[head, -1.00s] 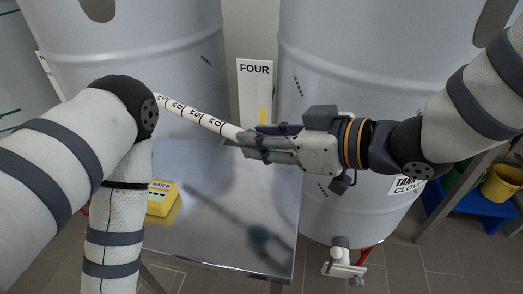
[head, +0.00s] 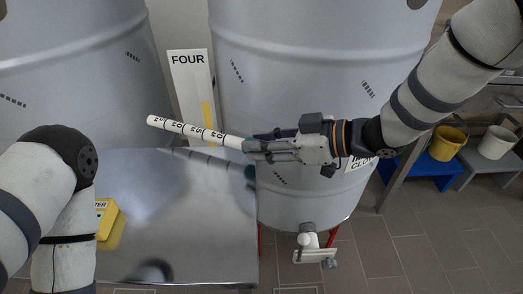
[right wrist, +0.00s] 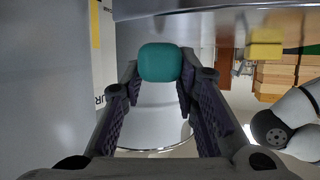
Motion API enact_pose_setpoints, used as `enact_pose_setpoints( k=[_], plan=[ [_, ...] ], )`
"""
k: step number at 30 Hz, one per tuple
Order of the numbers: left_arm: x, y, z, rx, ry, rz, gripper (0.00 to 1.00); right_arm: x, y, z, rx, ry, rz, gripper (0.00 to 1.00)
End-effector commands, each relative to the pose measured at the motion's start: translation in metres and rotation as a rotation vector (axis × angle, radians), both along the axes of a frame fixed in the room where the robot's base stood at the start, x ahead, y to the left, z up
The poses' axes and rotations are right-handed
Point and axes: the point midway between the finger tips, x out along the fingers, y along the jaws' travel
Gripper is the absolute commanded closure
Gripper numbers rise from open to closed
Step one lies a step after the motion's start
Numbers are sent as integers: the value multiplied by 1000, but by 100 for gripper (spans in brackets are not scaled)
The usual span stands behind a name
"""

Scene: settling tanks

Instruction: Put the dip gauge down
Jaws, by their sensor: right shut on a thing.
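The dip gauge (head: 190,129) is a white rod with black marks and numbers. In the head view it points left from my right gripper (head: 256,147), tilted with its free end higher in the picture. My right gripper is shut on its right end. In the right wrist view a teal block (right wrist: 160,62), apparently the gauge's end, sits between the fingertips. The gauge is held near the back edge of a shiny steel bench (head: 190,235), seemingly clear of its top. My left arm comes in at the left; its gripper is outside the picture.
A yellow box (head: 107,220) lettered in black stands on the bench beside my left arm. Two large grey tanks rise behind, with a FOUR sign (head: 188,95) between them. A tap (head: 312,250) juts from the right tank. The middle of the bench is bare.

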Motion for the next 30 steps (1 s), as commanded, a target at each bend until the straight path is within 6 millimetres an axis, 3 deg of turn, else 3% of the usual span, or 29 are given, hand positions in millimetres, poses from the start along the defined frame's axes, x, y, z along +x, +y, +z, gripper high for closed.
enact_pose_setpoints(
  k=[1,3,14,15,17,27,30],
  plan=[
    [-4,0,-4,0,13,0,100,-2,1,-17,0,11,2,100],
    [-5,0,-5,0,17,-1,100,-2,1,-25,0,8,2,100],
    [-5,0,-5,0,17,-1,100,-2,1,-27,1,4,3,100],
    [-5,0,-5,0,16,-1,100,-2,1,-26,0,3,2,63],
    [-5,0,-5,0,16,-1,100,-2,1,-26,0,3,2,52],
    [-3,0,-3,0,10,-1,100,-1,1,-19,0,-1,3,52],
    [0,0,0,0,1,-1,100,-8,-17,-11,-1,-1,-1,52]
  ],
)
